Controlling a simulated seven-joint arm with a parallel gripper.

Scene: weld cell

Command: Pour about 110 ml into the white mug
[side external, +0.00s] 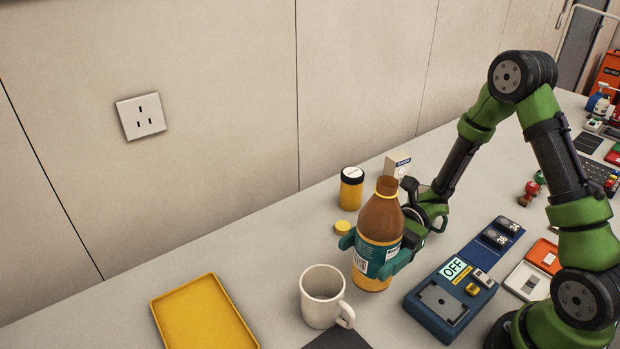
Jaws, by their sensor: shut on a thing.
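The white mug (322,297) stands upright on the table, its handle toward the lower right. I cannot see down to its bottom. A brown bottle (380,221) with a teal label and a yellowish lower part stands upright just behind and to the right of the mug. Its neck is open at the top, with no cap on it. My gripper (375,252) is shut around the bottle at label height, teal fingers on either side. Whether the bottle's base touches the table is hard to tell.
A yellow tray (205,318) lies left of the mug. A yellow jar (351,189), a small yellow cap (342,227) and a pale box (397,166) are behind the bottle. A blue device (450,300) reading OFF sits to the right. A dark flat piece (337,340) lies in front.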

